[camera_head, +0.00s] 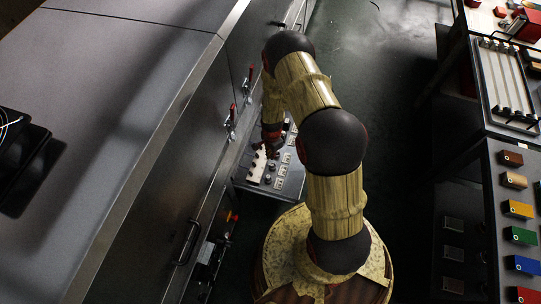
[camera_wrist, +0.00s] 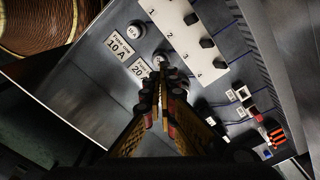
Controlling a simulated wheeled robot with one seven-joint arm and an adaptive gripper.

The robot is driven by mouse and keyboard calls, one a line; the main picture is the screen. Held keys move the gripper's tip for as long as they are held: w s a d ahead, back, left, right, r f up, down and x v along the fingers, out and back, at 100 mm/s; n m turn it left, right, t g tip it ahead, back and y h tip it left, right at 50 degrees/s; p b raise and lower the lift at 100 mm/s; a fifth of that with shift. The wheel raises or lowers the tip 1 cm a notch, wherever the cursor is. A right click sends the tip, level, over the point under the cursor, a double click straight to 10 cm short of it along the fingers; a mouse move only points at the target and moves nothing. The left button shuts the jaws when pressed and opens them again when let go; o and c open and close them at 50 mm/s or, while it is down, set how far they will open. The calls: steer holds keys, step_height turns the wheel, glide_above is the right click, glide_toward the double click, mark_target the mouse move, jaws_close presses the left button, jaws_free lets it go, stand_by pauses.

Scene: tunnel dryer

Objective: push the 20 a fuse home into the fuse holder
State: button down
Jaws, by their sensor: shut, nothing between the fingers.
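In the wrist view my gripper (camera_wrist: 165,78) is shut and empty, its fingertips close together over the panel. A round light-rimmed fuse holder (camera_wrist: 160,59) shows just beyond the tips, beside the label marked 20 (camera_wrist: 141,69). The tips partly cover this holder, and I cannot tell whether they touch it or how deep its fuse sits. A second round holder (camera_wrist: 137,30) is up and left, beside the 10 A label (camera_wrist: 120,46). In the head view my gripper (camera_head: 271,143) is small and dark above the panel (camera_head: 246,181).
A white strip (camera_wrist: 190,40) with numbers and black knobs lies right of the tips. Dark wires and small coloured blocks (camera_wrist: 276,134) are further right. In the head view, a machine wall with handles (camera_head: 186,243) stands left, and a bench with coloured blocks (camera_head: 519,209) right.

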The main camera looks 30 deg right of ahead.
mark_target(272, 164)
steer(key=shift+f+b, duration=1.6)
steer(key=shift+f, duration=1.2)
steer(key=shift+f+b, duration=0.45)
steer(key=shift+f, duration=0.1)
steer(key=shift+r, duration=0.1)
steer(key=shift+r+p, duration=1)
steer(key=shift+r, duration=0.5)
step_height(272, 164, up, 12)
steer(key=shift+f, duration=0.15)
